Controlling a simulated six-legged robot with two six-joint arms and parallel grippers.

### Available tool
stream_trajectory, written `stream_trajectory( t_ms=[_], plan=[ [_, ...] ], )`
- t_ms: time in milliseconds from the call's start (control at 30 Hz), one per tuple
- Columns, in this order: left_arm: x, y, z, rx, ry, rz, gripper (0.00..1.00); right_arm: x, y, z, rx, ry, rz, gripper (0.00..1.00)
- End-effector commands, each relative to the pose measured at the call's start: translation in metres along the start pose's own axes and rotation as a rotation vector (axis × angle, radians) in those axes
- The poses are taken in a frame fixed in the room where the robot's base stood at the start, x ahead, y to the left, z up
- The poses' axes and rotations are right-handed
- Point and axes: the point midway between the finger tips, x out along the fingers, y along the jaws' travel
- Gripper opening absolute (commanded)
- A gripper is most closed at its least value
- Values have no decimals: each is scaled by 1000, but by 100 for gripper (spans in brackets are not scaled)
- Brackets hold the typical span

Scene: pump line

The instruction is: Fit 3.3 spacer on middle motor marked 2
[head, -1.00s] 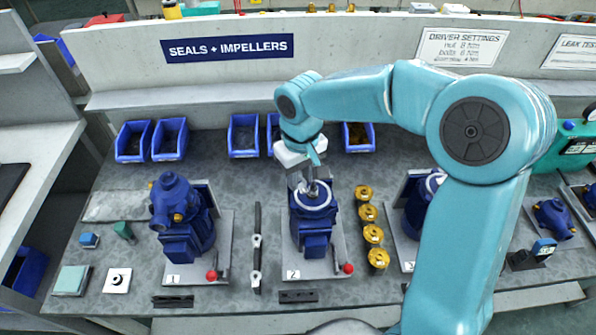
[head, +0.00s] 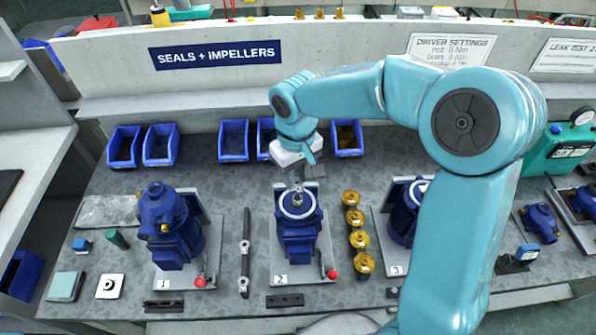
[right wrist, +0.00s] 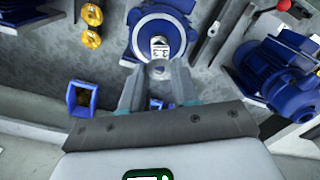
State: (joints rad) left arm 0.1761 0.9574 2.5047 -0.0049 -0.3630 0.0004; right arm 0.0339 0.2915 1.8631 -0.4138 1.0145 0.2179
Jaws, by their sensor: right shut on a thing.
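The middle motor marked 2 (head: 298,230) is blue and stands on a grey plate with its pale round top face up. My right gripper (head: 298,187) reaches down over that face from behind. I cannot tell whether the piece touches the shaft. My left gripper is not in view.
Motor 1 (head: 168,225) stands left and motor 3 (head: 402,215) right, partly behind my right arm. Several brass impellers (head: 351,220) line up beside motor 2. A red-knobbed lever (head: 332,274) and a black bar (head: 285,300) are in front. Blue bins (head: 234,140) stand behind.

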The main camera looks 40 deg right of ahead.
Motion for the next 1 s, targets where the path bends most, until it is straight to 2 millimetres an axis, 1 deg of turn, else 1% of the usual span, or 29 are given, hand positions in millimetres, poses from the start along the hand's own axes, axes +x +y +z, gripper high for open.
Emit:
stream_trajectory(
  t_ms=[33, 400, 500, 633, 1000],
  plan=[
    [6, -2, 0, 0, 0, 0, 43, 8, 0, 0, 0, -1, 0, 2],
    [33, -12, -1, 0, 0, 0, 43, 44, 3, 0, 0, -2, 0, 2],
    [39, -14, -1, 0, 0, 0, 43, 52, 4, 0, 0, -1, 0, 2],
    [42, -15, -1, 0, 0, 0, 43, 56, 4, 0, 0, -1, 0, 2],
    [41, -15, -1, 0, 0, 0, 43, 55, 4, 0, 0, 0, 0, 2]
  ],
)
